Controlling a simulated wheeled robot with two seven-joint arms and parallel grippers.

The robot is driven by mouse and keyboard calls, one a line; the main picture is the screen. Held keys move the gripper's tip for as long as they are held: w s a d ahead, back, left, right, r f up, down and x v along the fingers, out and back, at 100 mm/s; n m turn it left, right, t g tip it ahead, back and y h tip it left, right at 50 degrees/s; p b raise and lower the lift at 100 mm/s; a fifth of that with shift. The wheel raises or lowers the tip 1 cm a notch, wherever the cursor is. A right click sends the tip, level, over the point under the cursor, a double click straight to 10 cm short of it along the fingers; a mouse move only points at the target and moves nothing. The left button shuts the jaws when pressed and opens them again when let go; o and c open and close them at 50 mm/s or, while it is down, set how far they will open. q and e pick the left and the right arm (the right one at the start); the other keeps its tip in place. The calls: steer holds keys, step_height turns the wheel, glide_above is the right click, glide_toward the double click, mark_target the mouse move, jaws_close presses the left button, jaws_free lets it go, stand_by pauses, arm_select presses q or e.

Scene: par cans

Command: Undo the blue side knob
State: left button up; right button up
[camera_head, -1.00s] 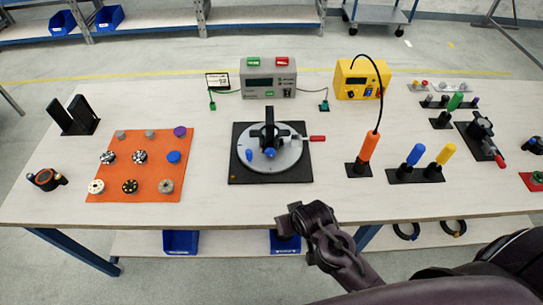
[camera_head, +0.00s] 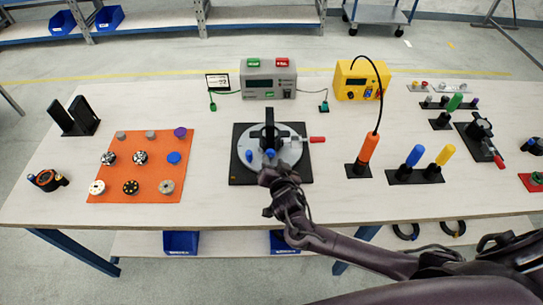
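A round grey turntable (camera_head: 290,154) sits on a black square base (camera_head: 240,173) at the middle of the table. A black upright bracket (camera_head: 269,128) stands on it. One small blue knob (camera_head: 249,156) shows on the turntable's left side. A second blue knob (camera_head: 270,153) shows at the front of the bracket. My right gripper (camera_head: 272,172) is at the front edge of the turntable, just below the second knob. Its fingers are small and dark, so I cannot tell their opening or whether they touch the knob. My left gripper is not in view.
A red-handled clamp (camera_head: 317,139) sticks out right of the turntable. An orange mat (camera_head: 120,172) with several round parts lies to the left. Orange (camera_head: 368,148), blue (camera_head: 414,156) and yellow (camera_head: 445,154) handled tools stand to the right. A grey box (camera_head: 268,82) stands behind.

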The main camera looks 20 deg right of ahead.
mark_target(270, 155)
steer(key=shift+x, duration=1.75)
steer(key=c, duration=0.7)
steer(key=shift+s, duration=0.1)
